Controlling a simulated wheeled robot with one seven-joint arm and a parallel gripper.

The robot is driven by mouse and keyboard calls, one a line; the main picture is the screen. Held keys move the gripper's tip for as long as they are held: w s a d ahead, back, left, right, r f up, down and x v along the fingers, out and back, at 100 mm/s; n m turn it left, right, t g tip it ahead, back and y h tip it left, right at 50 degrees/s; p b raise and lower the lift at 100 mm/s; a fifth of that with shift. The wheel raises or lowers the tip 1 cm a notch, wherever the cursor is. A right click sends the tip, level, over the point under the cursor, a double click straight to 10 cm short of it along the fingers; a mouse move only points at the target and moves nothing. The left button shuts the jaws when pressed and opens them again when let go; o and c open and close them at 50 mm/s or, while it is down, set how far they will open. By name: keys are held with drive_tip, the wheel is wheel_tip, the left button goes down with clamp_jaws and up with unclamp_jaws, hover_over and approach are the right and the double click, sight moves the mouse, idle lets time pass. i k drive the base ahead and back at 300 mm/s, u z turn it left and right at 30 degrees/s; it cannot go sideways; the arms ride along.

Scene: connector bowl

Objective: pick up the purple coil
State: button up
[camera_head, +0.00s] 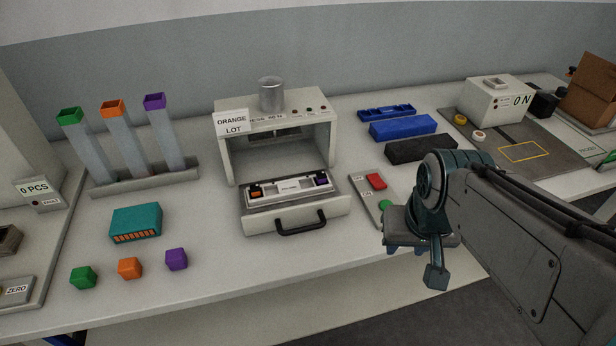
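No part is plainly a coil at this size. A small purple block (176,259) sits on the table at the front left, right of an orange block (130,268) and a green block (83,277). Another small purple piece (321,181) sits at the right end of a white holder (289,188) in the open drawer, with an orange and black piece (256,192) at the left end. My gripper (421,250) hangs over the table's front edge, right of the drawer and apart from all these pieces. Its fingers are too unclear to tell if they are open.
A panel with red and green buttons (368,196) lies between drawer and gripper. Tall tubes (126,143) and a teal box (136,222) stand left; blue and black cases (403,127) lie behind the arm.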

sight(321, 180)
drive_tip(key=z, duration=0.1)
drive_tip(key=k, duration=1)
drive_tip(key=u, duration=0.75)
drive_tip(key=i, duration=1.3)
drive_tip(key=z, duration=0.65)
